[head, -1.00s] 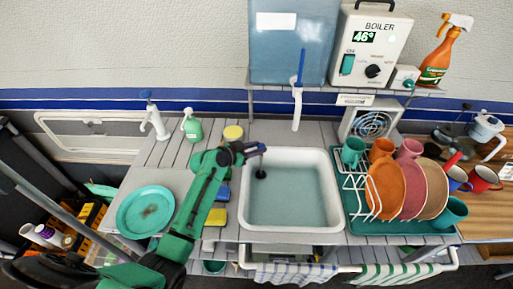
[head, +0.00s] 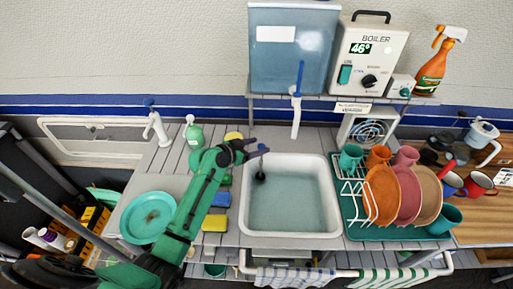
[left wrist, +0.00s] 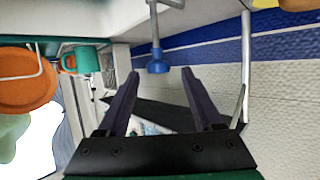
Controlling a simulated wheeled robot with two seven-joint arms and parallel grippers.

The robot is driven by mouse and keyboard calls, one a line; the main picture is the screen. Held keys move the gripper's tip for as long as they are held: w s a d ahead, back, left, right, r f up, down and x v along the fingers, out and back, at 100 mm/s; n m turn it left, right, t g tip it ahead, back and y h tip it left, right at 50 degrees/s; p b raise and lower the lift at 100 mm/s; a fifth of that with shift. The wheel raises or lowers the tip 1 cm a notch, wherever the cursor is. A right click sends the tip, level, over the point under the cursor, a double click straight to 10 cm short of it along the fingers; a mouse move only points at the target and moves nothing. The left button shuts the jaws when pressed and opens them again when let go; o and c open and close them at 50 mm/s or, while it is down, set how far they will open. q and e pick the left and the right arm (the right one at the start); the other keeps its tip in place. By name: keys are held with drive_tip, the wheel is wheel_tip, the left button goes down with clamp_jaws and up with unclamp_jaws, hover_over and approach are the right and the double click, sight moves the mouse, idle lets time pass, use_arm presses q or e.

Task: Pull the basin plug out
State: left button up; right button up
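The basin (head: 290,210) is a white sink with greenish water in the middle of the counter. The plug (head: 260,178) shows as a dark spot in its far left corner, with a thin stem rising to a blue knob (head: 263,148). My left gripper (head: 254,150) is by the knob, above the basin's far left edge. In the left wrist view the fingers (left wrist: 160,72) are spread, with the blue knob (left wrist: 157,65) on its grey stem between or just beyond the tips. I cannot tell whether they touch. My right gripper is out of view.
A teal dish rack (head: 385,232) with plates and mugs stands right of the basin. A tap with a blue lever (head: 297,100) stands behind it. A teal plate (head: 147,217), sponges (head: 215,222) and a green soap bottle (head: 194,132) are to the left.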

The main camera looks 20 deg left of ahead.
use_arm(q)
drive_tip(key=shift+f, duration=0.1)
drive_tip(key=shift+s+a, duration=0.1)
drive_tip(key=shift+s, duration=0.1)
drive_tip(key=b+v, duration=0.3)
drive_tip(key=v, duration=1.1)
drive_tip(key=shift+r, duration=0.25)
